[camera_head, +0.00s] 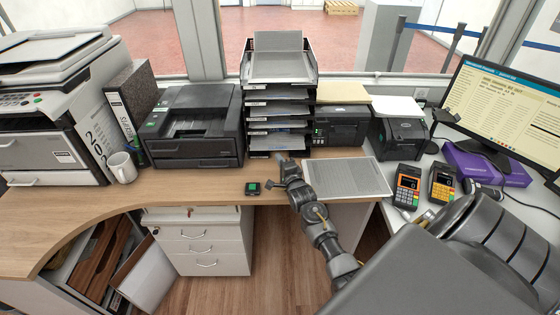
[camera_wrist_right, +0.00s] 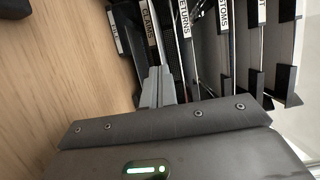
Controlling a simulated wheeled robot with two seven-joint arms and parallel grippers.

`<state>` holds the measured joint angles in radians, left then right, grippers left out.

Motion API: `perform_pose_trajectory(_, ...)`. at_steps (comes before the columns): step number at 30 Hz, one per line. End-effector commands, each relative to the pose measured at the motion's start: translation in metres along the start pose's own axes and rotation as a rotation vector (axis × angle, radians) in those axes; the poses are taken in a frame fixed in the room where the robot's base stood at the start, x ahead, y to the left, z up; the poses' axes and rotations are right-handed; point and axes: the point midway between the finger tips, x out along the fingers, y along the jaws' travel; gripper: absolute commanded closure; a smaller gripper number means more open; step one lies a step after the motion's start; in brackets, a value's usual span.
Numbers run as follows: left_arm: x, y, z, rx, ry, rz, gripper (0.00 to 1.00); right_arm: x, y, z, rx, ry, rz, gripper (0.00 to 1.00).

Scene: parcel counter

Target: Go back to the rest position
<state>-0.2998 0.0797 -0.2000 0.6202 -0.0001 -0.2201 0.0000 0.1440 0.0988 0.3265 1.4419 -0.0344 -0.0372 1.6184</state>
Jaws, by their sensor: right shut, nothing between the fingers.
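My right gripper (camera_head: 280,157) reaches over the wooden counter (camera_head: 215,186), just in front of the lowest shelves of the black tray rack (camera_head: 281,108). Its jaws are shut and empty. The right wrist view shows the closed fingers (camera_wrist_right: 157,85) pointing at the labelled shelves (camera_wrist_right: 185,35). Whether the fingertips touch the rack cannot be told. My right arm stretches in from the lower right. My left gripper is not in view.
A small black device with a green screen (camera_head: 252,188) lies left of my gripper. A grey-white sheet (camera_head: 350,179) lies right of it. Printers (camera_head: 192,130), a mug (camera_head: 122,167), card terminals (camera_head: 407,186) and a monitor (camera_head: 503,108) stand around. The counter's left front is clear.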

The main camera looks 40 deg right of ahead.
Motion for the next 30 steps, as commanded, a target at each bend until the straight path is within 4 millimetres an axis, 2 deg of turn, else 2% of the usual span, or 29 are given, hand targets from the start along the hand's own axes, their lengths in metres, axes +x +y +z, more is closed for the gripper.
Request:
perform_pose_trajectory(23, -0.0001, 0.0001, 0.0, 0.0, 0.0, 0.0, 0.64, 0.0, -0.0001, 0.0, 0.0, 0.0, 0.0, 1.0)
perform_pose_trajectory(30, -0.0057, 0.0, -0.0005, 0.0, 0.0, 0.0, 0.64, 0.0, -0.0033, -0.0004, 0.001, 0.001, 0.0, 1.0)
